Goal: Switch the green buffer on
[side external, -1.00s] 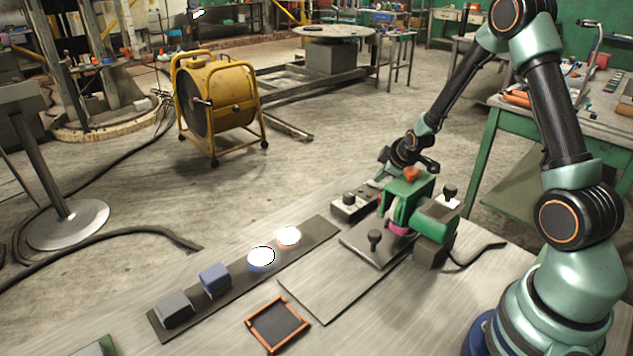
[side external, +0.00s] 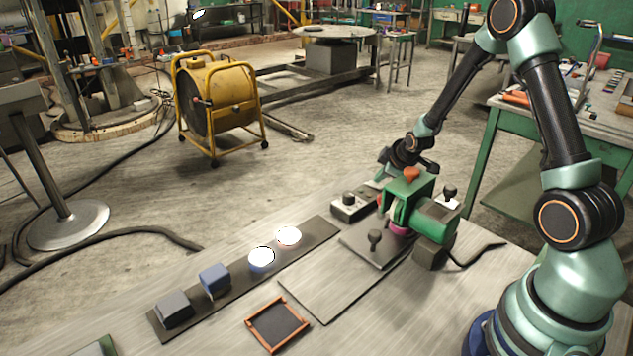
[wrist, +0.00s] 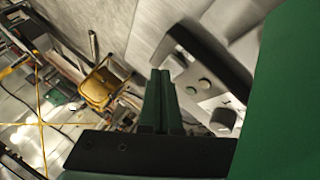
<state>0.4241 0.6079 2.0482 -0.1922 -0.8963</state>
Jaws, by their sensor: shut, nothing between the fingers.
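The green buffer (side external: 437,218), a bench machine with a green housing and a pinkish wheel, stands on the table at right. A grey control box (side external: 352,207) with a black knob sits just left of it. In the wrist view a light panel (wrist: 207,97) carries round buttons, one greenish, and a black knob. My gripper (wrist: 160,76) is shut and empty, its fingertips left of that panel. I cannot tell whether they touch it. In the side view the buffer largely hides my fingers. A large green surface, probably the buffer, fills the wrist view's right edge.
A dark strip (side external: 318,233) holds two blocks and two bright discs. An orange-rimmed tray (side external: 262,312) lies in front. A flat plate (side external: 325,285) lies before the buffer. A black cable (side external: 478,256) trails right of it. A yellow fan (side external: 232,95) stands on the floor.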

